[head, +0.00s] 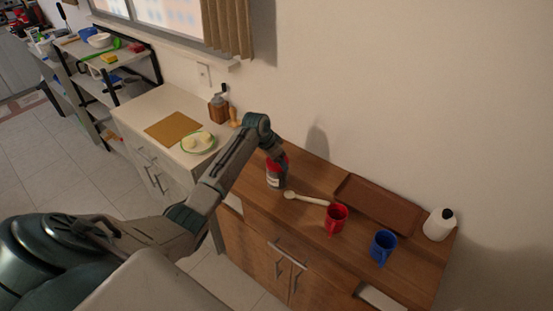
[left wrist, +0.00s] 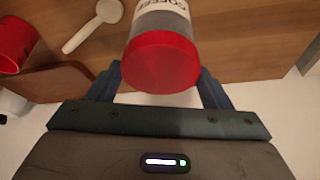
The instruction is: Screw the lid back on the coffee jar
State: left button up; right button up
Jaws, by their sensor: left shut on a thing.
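The coffee jar (head: 274,180) stands at the left end of the wooden cabinet top, with a red top part. In the left wrist view the jar (left wrist: 163,19) shows a white label with partly visible lettering, and the red lid (left wrist: 160,62) covers its end. My left gripper (head: 279,161) is at the jar's top. In the left wrist view its two fingers (left wrist: 160,76) are on either side of the red lid, shut on it. Whether the lid is fully seated on the jar cannot be told. My right gripper is not in view.
A wooden spoon (head: 307,198), a red mug (head: 336,219) and a blue mug (head: 383,246) stand or lie right of the jar. Behind them are a brown tray (head: 378,204) and a white bottle (head: 438,225). A light counter (head: 150,115) stands left.

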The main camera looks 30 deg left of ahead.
pick_arm(q)
jog(key=m, duration=0.1)
jog(key=m+h+b, duration=0.1)
jog(key=shift+w+a+f+m, duration=0.1)
jog(key=shift+a+m, duration=0.05)
jog(key=shift+m, duration=0.15)
jog(key=shift+m+g, duration=0.3)
jog(key=shift+m, duration=0.3)
jog(key=shift+m+h, duration=0.4)
jog(key=shift+m, duration=0.1)
jog(key=o, duration=1.2)
jog(key=shift+c, duration=0.2)
jog(key=shift+r, duration=0.2)
